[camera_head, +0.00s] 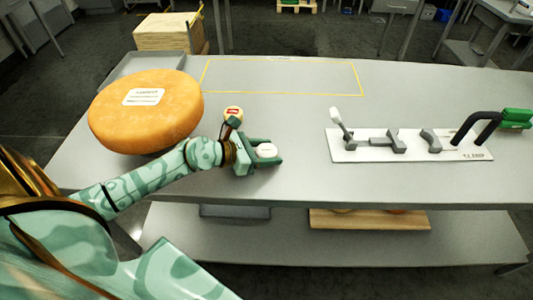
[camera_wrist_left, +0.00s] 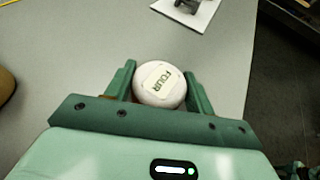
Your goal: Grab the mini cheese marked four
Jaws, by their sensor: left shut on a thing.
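The mini cheese marked four (camera_wrist_left: 160,84) is a small white round piece with a label reading FOUR in the left wrist view. It sits between the two green fingers of my left gripper (camera_wrist_left: 160,88), which is shut on it. In the head view the mini cheese (camera_head: 266,150) shows as a small white disc between the fingers of my left gripper (camera_head: 265,153), over the front part of the grey table (camera_head: 290,115). Whether it touches the table cannot be told. My right gripper is not in view.
A large orange cheese wheel (camera_head: 146,112) with a white label stands on the table at left. A white board (camera_head: 410,144) with grey parts lies at right, beside a green-and-black handled item (camera_head: 515,118). A yellow outline (camera_head: 282,93) marks clear table at the back. A lower shelf (camera_head: 300,250) runs below.

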